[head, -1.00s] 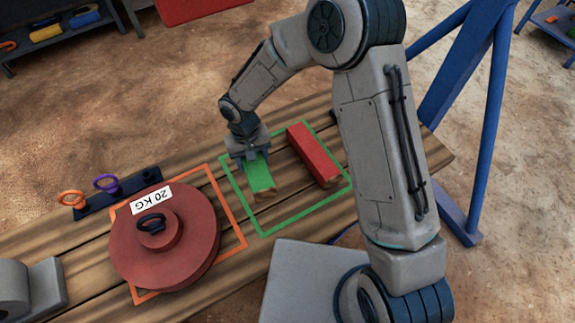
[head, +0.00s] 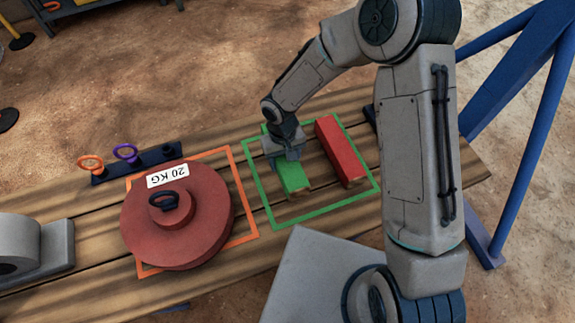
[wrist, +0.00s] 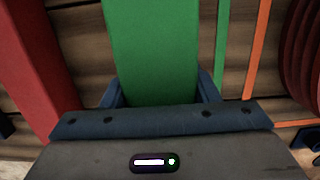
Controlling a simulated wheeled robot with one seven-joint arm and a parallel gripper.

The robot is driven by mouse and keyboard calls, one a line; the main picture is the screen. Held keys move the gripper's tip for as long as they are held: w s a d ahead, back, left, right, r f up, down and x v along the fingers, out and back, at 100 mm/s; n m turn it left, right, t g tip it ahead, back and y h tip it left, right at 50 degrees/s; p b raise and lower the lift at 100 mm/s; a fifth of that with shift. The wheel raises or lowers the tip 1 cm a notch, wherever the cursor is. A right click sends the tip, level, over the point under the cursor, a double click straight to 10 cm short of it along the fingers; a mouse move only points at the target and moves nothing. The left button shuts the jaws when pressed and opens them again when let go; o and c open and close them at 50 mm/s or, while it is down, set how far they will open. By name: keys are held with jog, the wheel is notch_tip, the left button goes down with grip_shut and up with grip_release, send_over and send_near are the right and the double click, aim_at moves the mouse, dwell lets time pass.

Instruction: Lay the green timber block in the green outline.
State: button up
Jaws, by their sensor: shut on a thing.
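The green timber block (head: 291,177) is inside the green outline (head: 320,212) on the plank bench, in its left part. My gripper (head: 285,160) is over the block's far end and shut on it. In the wrist view the block (wrist: 155,50) runs between the two blue fingers of my gripper (wrist: 160,90). Whether the block touches the planks cannot be told for sure. A red timber block (head: 341,152) lies to the right of it, also within the outline, with a gap between them.
A red round 20 KG weight (head: 178,225) stands in the orange outline (head: 238,190) to the left. A dark rack (head: 137,165) with orange and purple rings is behind it. A grey part (head: 35,247) is at far left. A blue frame (head: 520,150) stands at right.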

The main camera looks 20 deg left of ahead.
jog(key=shift+w+d+f, duration=0.15)
jog(key=shift+d+f, duration=0.15)
jog(key=shift+f, duration=1.85)
jog(key=shift+f+b, duration=0.1)
jog(key=shift+b, duration=0.2)
jog(key=o, duration=1.3)
jog(key=r, duration=0.4)
jog(key=r+p, duration=0.1)
jog(key=r, duration=0.3)
jog(key=w+a+r, duration=0.1)
jog(key=r, duration=0.3)
jog(key=shift+p, duration=0.35)
